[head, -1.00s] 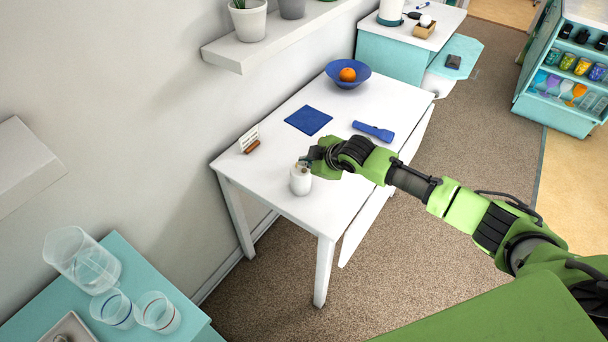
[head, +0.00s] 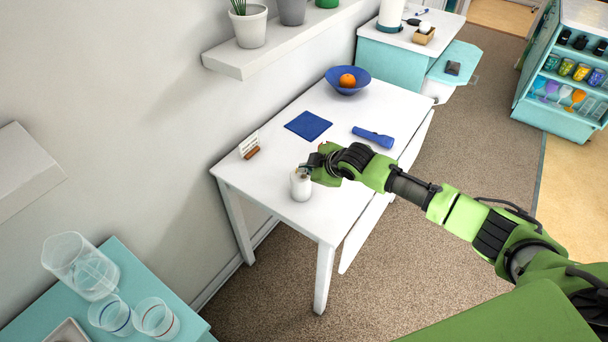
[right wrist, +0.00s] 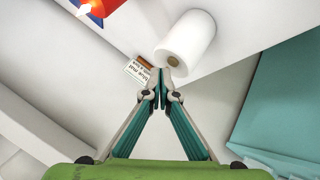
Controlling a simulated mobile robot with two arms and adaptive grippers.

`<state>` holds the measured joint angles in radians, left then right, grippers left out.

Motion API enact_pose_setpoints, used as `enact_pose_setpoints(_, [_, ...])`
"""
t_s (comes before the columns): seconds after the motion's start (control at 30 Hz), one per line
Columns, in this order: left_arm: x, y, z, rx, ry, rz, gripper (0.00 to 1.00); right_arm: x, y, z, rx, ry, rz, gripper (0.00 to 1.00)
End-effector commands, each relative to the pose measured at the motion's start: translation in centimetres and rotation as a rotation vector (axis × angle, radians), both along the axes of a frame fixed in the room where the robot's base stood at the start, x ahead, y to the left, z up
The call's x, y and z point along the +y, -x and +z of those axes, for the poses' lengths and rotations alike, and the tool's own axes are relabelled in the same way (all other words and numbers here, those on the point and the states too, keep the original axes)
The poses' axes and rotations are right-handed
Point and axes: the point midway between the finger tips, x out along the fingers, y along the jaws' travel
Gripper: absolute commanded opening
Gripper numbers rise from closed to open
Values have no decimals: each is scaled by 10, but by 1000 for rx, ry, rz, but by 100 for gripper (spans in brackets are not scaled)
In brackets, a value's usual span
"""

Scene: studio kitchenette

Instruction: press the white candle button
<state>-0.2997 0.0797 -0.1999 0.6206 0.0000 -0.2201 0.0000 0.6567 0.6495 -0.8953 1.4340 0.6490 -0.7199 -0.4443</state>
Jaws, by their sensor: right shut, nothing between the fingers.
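The white candle (head: 300,187) is a short white cylinder standing upright near the front left end of the white table. In the right wrist view the candle (right wrist: 190,38) shows at the top, with a small round brown disc (right wrist: 173,61) on the end facing me. My right gripper (head: 308,168) is shut and empty, its tips at the candle's top edge. In the right wrist view the closed fingertips (right wrist: 160,94) lie just below the disc; I cannot tell whether they touch. My left gripper is not in view.
A small printed card (head: 250,145) on a wooden base stands behind the candle. The white table (head: 290,119) also holds a blue mat (head: 308,126), a blue flashlight (head: 373,137) and a blue bowl (head: 335,83) with an orange. A shelf (head: 240,65) juts from the wall.

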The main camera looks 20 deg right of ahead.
Motion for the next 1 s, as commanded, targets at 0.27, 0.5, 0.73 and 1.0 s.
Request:
enact_pose_setpoints(0.27, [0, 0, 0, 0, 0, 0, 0, 0, 0, 0, 0, 0, 0, 0])
enact_pose_setpoints(0.5, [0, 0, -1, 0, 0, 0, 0, 0, 0, -2, 0, 0, 0, 0])
enact_pose_setpoints(0.73, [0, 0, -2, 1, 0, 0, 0, 0, 0, -9, 0, 0, 0, 0])
enact_pose_setpoints(1.0, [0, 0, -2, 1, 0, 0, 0, 0, 0, -9, 0, 0, 0, 0])
